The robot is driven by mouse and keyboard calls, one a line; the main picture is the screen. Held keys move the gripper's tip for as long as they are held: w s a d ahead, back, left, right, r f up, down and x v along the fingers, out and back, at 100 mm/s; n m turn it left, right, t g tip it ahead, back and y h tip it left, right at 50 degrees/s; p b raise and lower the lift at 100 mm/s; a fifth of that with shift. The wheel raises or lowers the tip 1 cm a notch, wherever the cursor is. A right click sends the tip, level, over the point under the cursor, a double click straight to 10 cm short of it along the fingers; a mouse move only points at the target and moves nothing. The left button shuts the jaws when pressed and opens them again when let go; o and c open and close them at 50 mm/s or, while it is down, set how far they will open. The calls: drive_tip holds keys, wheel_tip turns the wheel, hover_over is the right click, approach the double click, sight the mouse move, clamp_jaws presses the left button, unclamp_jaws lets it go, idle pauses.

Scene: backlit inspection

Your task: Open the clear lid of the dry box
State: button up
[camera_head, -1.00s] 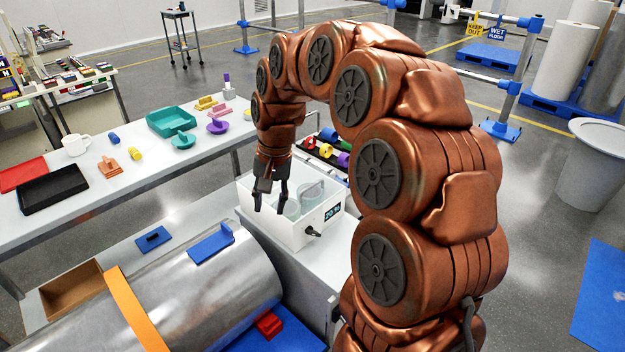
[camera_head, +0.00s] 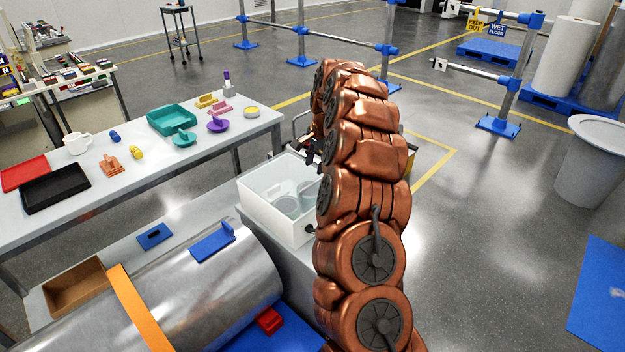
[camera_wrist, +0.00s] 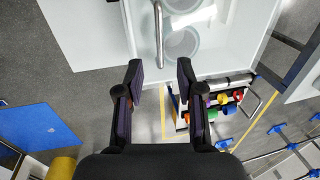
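The dry box (camera_head: 270,203) is a white box on a grey stand, with pale round containers visible inside it. Its clear lid is hard to make out in the head view, so I cannot tell its position there. In the head view my gripper (camera_head: 309,150) is at the box's far right corner, partly hidden by my arm.
A rack of coloured spools (camera_wrist: 217,104) stands beside the box. A table (camera_head: 210,147) with a teal tray (camera_head: 171,121) and small parts is at left. A large metal cylinder (camera_head: 200,295) lies in front. Floor at right is open, with a grey bin (camera_head: 590,165).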

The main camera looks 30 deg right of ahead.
sight(312, 184)
drive_tip(key=shift+w+a+f+p, duration=0.1)
drive_tip(key=shift+w+f+p, duration=0.25)
drive_tip(key=shift+f, duration=0.9)
drive_tip(key=shift+w+f+p, duration=0.1)
drive_tip(key=shift+f+p, duration=0.4)
drive_tip(key=shift+f, duration=0.8)
drive_tip(key=shift+w+a+f+p, duration=0.1)
drive_tip(key=shift+w+f+p, duration=0.25)
drive_tip(key=shift+f, duration=0.9)
drive_tip(key=shift+s, duration=0.1)
clamp_jaws()
